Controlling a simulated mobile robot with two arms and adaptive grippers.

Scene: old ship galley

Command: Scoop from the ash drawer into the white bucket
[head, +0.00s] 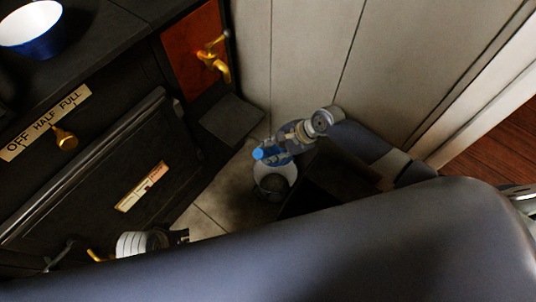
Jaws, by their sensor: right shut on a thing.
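A dark box-like shape (338,182) right of the bucket may be the ash drawer, but I cannot be sure. A pale ribbed part of my left arm shows at the lower left; its fingers cannot be made out.
A blue-and-white bowl (31,28) sits on top. A dark flap (231,118) juts out near the panelled wall (300,50).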

